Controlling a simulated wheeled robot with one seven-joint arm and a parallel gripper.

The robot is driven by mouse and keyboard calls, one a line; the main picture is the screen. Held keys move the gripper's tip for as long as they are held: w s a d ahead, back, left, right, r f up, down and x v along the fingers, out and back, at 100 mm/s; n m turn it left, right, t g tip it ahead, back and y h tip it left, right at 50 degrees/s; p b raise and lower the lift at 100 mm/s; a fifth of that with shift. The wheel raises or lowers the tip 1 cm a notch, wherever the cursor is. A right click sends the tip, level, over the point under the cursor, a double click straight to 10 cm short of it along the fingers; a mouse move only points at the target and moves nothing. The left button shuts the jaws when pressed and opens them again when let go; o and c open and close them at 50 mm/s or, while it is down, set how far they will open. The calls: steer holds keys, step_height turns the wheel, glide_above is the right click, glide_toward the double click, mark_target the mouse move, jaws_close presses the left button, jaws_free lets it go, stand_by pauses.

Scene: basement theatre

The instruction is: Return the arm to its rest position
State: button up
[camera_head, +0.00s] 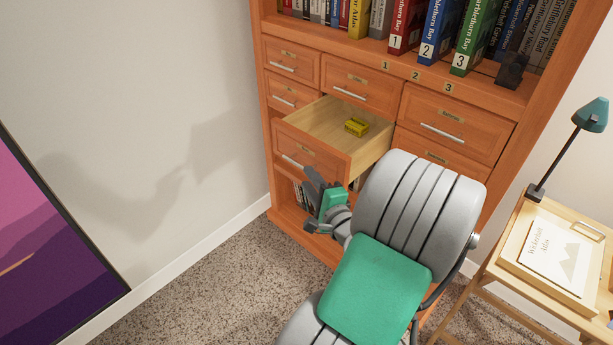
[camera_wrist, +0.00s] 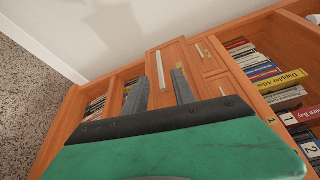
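My arm (camera_head: 375,285), grey with green panels, reaches out in front of a wooden cabinet. My gripper (camera_head: 313,190) is close to the front of a pulled-out drawer (camera_head: 310,148), at its lower right. The two dark fingers stand apart with nothing between them in the wrist view (camera_wrist: 168,64). I cannot tell whether a finger touches the drawer. A small yellow box (camera_head: 356,127) lies inside the open drawer.
The orange-brown cabinet (camera_head: 480,78) holds books above and several closed drawers. A wooden side table (camera_head: 505,230) with a teal lamp (camera_head: 592,115) and a book (camera_head: 555,252) stands at right. A purple picture (camera_head: 50,250) is at left. Carpet (camera_head: 225,290) lies clear at lower left.

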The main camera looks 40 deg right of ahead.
steer(key=w+a+r+n+g+y+p, duration=0.1)
steer(key=w+a+n+g+y+p, duration=0.2)
steer(key=a+n+g+y+p, duration=0.9)
steer(key=s+a+r+n+g+h+p, duration=0.1)
steer(key=s+a+r+n+h, duration=0.7)
steer(key=s+a+r+n, duration=0.2)
step_height(320, 180, up, 2)
steer(key=shift+s+a+n+g, duration=0.3)
steer(key=shift+s+a+n, duration=0.15)
steer(key=shift+a, duration=0.35)
